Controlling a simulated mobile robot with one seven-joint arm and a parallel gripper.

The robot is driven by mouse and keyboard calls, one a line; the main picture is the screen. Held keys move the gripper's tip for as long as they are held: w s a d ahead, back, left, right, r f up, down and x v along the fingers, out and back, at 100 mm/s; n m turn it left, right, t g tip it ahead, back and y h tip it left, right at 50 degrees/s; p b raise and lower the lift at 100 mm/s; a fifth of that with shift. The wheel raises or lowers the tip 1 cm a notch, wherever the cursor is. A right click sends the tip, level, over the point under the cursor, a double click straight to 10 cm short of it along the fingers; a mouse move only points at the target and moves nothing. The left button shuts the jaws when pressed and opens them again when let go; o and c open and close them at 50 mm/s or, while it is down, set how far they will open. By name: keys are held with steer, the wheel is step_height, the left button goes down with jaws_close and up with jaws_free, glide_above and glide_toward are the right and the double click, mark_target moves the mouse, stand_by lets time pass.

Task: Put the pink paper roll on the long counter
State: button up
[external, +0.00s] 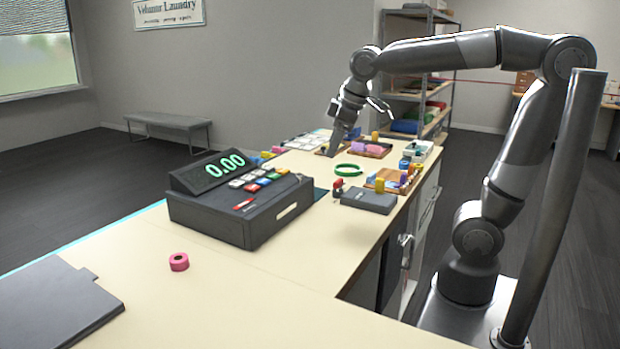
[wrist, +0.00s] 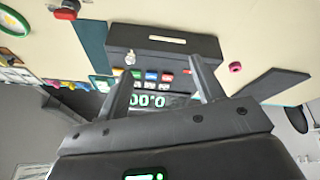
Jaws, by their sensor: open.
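The pink paper roll (external: 179,262) is a small ring-shaped roll resting on the cream counter top (external: 150,235), in front of the cash register. It also shows in the wrist view (wrist: 235,66), to the right of my fingers. The long cream counter runs back from the near part, along my arm's side. My gripper (external: 338,140) is over the far part of the counter, well away from the roll. In the wrist view its two fingers (wrist: 162,64) are spread apart with nothing held between them.
A black cash register (external: 240,205) stands between the roll and the far counter. A dark grey board (external: 50,305) lies left of the roll. Trays of colourful small items, a green ring (external: 349,170) and a dark box (external: 369,200) crowd the far counter. The near counter is mostly clear.

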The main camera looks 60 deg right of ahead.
steer(key=s+d+f+m, duration=0.2)
steer(key=s+d+f, duration=0.1)
steer(key=s, duration=0.3)
steer(key=s+d+f+m+t, duration=0.1)
steer(key=s+d+f+m, duration=0.1)
steer(key=s, duration=0.4)
steer(key=shift+s+d+f+m, duration=0.3)
steer(key=shift+s+d+f, duration=0.05)
steer(key=shift+d+f, duration=0.6)
